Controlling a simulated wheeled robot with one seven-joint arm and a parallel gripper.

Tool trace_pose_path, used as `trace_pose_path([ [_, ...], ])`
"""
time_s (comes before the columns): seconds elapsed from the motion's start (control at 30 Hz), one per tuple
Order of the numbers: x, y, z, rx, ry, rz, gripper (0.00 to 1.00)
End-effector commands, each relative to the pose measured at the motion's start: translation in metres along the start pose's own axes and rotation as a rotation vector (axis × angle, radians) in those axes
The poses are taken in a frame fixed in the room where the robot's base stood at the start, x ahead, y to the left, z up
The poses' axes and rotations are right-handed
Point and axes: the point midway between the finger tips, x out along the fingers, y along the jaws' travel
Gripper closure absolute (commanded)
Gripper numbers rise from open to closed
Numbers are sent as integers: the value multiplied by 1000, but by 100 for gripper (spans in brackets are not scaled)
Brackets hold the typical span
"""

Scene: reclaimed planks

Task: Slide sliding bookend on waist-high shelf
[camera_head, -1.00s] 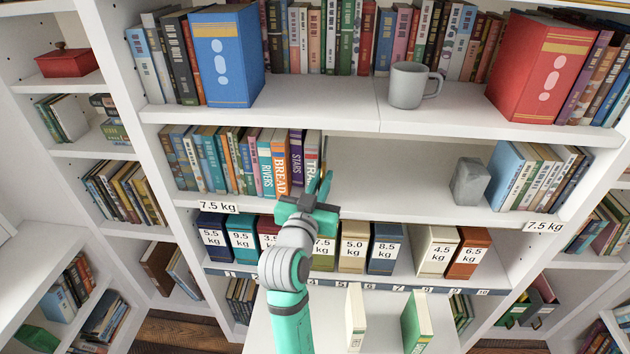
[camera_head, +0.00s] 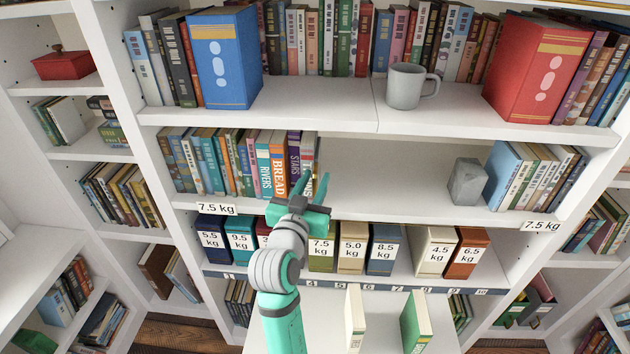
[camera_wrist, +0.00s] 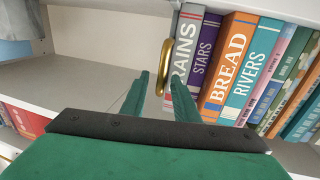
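On the waist-high shelf (camera_head: 400,202), a row of books ends at its right with a book marked TRAINS (camera_wrist: 186,50). A brass loop handle (camera_wrist: 165,66) stands beside that book in the wrist view; it seems to belong to the sliding bookend, whose plate I cannot make out clearly. My gripper (camera_head: 313,186) is at the right end of this row. Its two fingers (camera_wrist: 160,98) are apart, with the brass loop between or just beyond their tips. I cannot tell whether they touch it. In the head view my gripper hides most of the handle.
A grey block (camera_head: 468,182) stands against books at the shelf's right end. The shelf between is empty. Above is a shelf with a grey mug (camera_head: 408,86), a blue box (camera_head: 226,58) and a red box (camera_head: 540,68). Below are weight-labelled boxes (camera_head: 385,249).

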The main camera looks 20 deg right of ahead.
Motion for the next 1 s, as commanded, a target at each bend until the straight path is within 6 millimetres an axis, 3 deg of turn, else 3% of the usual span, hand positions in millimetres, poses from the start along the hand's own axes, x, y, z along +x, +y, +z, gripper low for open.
trace_pose_path([
  [0.6, -96, -2, 1, -1, 0, -4, 72],
  [1.0, -105, 2, 0, 0, 0, 3, 72],
])
